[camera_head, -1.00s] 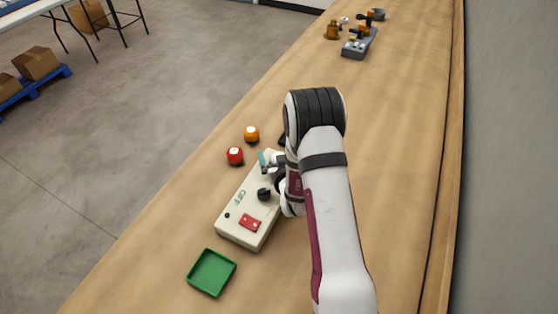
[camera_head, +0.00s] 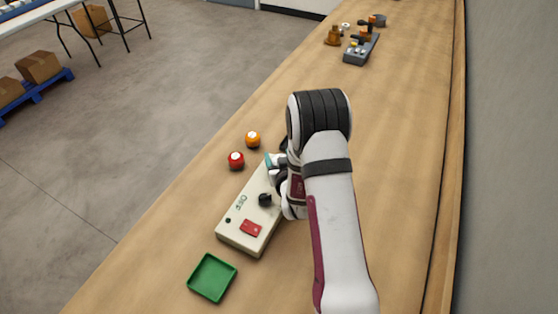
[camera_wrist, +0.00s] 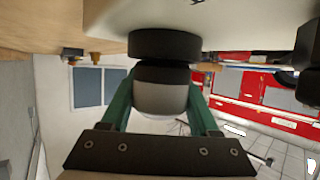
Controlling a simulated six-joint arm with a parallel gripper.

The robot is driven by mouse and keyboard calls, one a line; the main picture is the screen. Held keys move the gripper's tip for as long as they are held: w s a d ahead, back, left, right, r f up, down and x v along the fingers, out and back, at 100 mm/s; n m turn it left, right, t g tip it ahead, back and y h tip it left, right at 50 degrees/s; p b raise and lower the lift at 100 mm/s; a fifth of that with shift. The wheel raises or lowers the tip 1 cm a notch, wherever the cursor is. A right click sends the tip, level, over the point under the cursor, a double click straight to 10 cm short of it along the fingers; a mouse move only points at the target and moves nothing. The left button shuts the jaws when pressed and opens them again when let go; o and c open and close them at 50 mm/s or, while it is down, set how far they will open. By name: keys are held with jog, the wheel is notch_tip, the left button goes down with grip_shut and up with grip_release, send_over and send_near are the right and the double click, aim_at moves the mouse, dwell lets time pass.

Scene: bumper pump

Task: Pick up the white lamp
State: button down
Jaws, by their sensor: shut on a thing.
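The white lamp (camera_wrist: 160,100) shows in the wrist view as a pale grey-white body with a dark band. It sits between the green fingers of my gripper (camera_wrist: 162,112), which is shut on it. The dark band is right by a black round socket (camera_wrist: 165,44) on the cream box; I cannot tell whether they touch. In the head view my gripper (camera_head: 272,164) is at the far end of the cream box (camera_head: 240,236), and my arm hides most of it and the lamp.
A red lamp (camera_head: 236,162) and an orange lamp (camera_head: 253,140) stand left of the box. The box carries a black knob (camera_head: 265,199) and a red switch (camera_head: 251,228). An empty green tray (camera_head: 212,278) lies in front. A grey device (camera_head: 360,50) stands far back.

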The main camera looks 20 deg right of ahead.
jog(key=r, duration=0.3)
jog(key=shift+s+d+r, duration=0.15)
jog(key=shift+d, duration=0.1)
jog(key=s+d+r, duration=0.6)
jog(key=s+d, duration=0.1)
jog(key=d, duration=0.1)
jog(key=s+a+r+n+y, duration=0.2)
jog(key=a+r, duration=1.4)
jog(key=w+d+f+m+h, duration=0.2)
jog(key=d+f, duration=1.4)
jog(key=d, duration=0.1)
jog(key=w+a+f, duration=0.2)
jog(key=a, duration=0.1)
jog(key=w+a+f, duration=0.2)
jog(key=a, duration=0.1)
jog(key=w+a+f, duration=0.2)
jog(key=w+a, duration=0.1)
jog(key=shift+f, duration=0.15)
jog(key=f, duration=0.4)
jog(key=shift+w+a, duration=0.15)
jog(key=shift+a, duration=0.1)
jog(key=shift+c, duration=0.6)
grip_release()
